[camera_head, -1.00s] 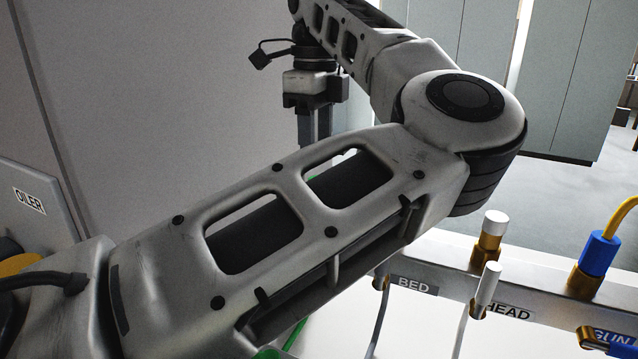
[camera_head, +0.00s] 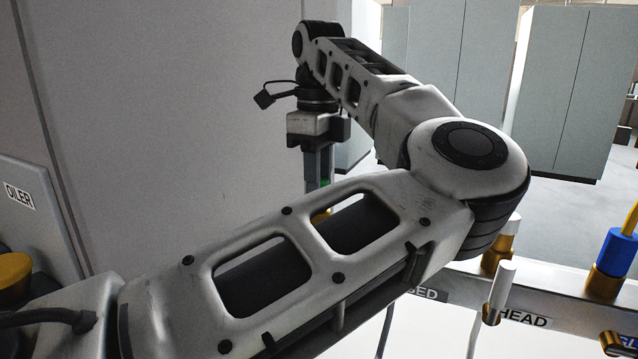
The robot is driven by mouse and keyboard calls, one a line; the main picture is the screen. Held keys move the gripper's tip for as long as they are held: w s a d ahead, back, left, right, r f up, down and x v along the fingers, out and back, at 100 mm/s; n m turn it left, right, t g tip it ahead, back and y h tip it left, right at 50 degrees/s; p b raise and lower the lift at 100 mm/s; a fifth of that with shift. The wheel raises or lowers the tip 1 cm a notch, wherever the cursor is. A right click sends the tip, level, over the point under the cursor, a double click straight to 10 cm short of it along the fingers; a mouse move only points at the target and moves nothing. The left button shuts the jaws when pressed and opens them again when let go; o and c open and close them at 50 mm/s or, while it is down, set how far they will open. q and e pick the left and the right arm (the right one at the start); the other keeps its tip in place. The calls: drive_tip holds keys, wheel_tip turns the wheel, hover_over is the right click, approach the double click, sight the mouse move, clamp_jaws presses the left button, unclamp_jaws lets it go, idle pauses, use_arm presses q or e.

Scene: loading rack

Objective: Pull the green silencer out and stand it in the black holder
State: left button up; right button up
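My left gripper (camera_head: 318,180) points down in front of the grey wall, at the far end of my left arm. A brass-coloured bit (camera_head: 321,214) shows just below the green. My own forearm covers whatever is underneath, and I cannot tell whether the fingers are closed on the green piece or only around it. The black holder cannot be made out. My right gripper is not in view.
A metal rail with HEAD (camera_head: 525,318) and partly hidden BED labels runs at the lower right. It carries white-topped brass fittings (camera_head: 501,283) and a blue connector (camera_head: 617,252) with a yellow hose. An OILER panel (camera_head: 22,205) stands at the left. Grey cabinets (camera_head: 560,90) stand behind.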

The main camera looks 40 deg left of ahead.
use_arm(q)
drive_tip(key=c, duration=0.4)
drive_tip(key=shift+r, duration=0.1)
drive_tip(key=shift+r, duration=0.1)
drive_tip(key=shift+r+p, duration=1.4)
drive_tip(key=shift+r, duration=0.15)
